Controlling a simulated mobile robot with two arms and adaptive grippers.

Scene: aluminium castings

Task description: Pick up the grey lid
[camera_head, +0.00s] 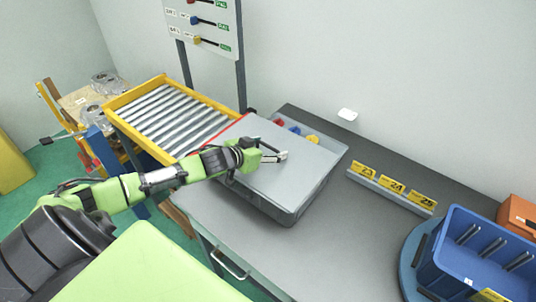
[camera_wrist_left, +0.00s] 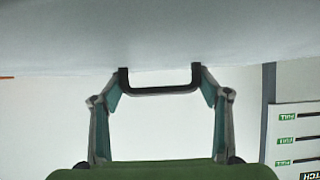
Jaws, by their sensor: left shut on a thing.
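The grey lid (camera_head: 300,172) is a flat light-grey plate over a grey bin (camera_head: 285,215) on the table. It covers most of the bin and leaves a strip at the back right uncovered. My left gripper (camera_head: 268,153) is over the lid, shut on its handle. In the left wrist view, its two fingers (camera_wrist_left: 160,88) are at the two ends of the black handle (camera_wrist_left: 160,91), and the lid's pale surface (camera_wrist_left: 160,40) fills the top. I cannot tell whether the lid touches the bin rim. My right gripper is not in view.
Small red, blue and yellow pieces (camera_head: 295,130) show behind the lid. A yellow-framed roller rack (camera_head: 165,115) stands at the left. A blue bin (camera_head: 475,250) on a round stand and yellow number signs (camera_head: 392,187) are at the right. The grey table (camera_head: 345,235) is clear between.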

